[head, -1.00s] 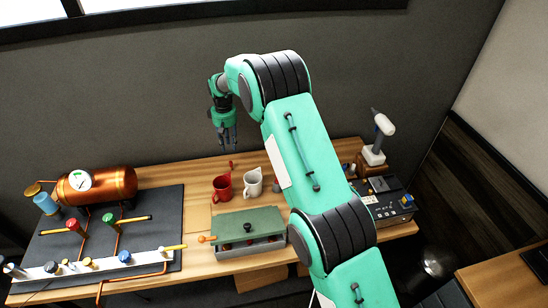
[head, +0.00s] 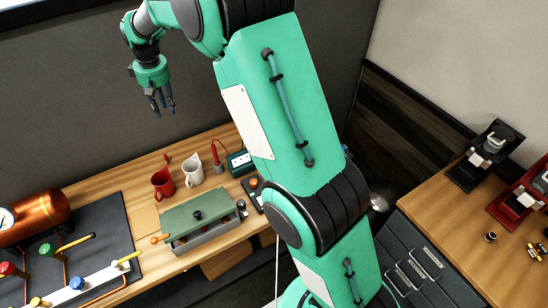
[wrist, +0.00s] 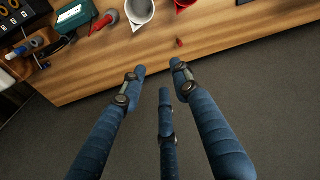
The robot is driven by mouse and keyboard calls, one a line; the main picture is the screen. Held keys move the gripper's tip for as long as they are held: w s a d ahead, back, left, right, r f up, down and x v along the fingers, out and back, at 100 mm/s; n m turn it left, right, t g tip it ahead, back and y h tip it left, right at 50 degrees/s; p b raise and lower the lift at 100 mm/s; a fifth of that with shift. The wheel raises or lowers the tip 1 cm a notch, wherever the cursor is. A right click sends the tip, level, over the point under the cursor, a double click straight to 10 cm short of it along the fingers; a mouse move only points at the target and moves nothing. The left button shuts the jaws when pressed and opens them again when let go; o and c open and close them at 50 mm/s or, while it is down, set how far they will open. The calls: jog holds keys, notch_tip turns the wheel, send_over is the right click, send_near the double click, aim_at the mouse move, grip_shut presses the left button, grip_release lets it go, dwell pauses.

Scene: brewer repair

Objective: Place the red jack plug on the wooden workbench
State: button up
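A small red piece (head: 167,158), which looks like the red jack plug, is on the wooden workbench (head: 110,188) near its back edge, behind the red mug. In the wrist view the small red piece (wrist: 180,43) shows on the wood close to the bench edge, just beyond the fingertips. It is too small to tell details. My gripper (head: 160,103) is raised above and behind the bench, fingers pointing down. In the wrist view my gripper (wrist: 158,75) has its three fingers spread apart with nothing between them.
A red mug (head: 163,184) and a white mug (head: 191,174) stand near the small red piece. A green-topped box (head: 196,214) is in front. A red-handled tool (head: 217,160) and green device (head: 240,161) are to the right. Copper tank (head: 40,209) at left.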

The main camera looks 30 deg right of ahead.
jog(key=s+d+r+m+t, duration=0.1)
jog(key=s+d+r, duration=0.4)
jog(key=s+r, duration=0.55)
jog(key=s+d+r+m+t, duration=0.1)
jog(key=s+d+r, duration=0.45)
jog(key=s, duration=0.75)
jog(key=s+d+f+m+t, duration=0.1)
jog(key=s+d, duration=0.3)
jog(key=s, duration=2.2)
jog(key=shift+s+d+m+t, duration=0.2)
jog(key=shift+s+m+t, duration=0.15)
jog(key=shift+m+t, duration=0.35)
jog(key=shift+f, duration=0.2)
notch_tip(320, 180, down, 10)
jog(key=b, duration=1)
jog(key=shift+f+b, duration=0.25)
jog(key=shift+b, duration=0.15)
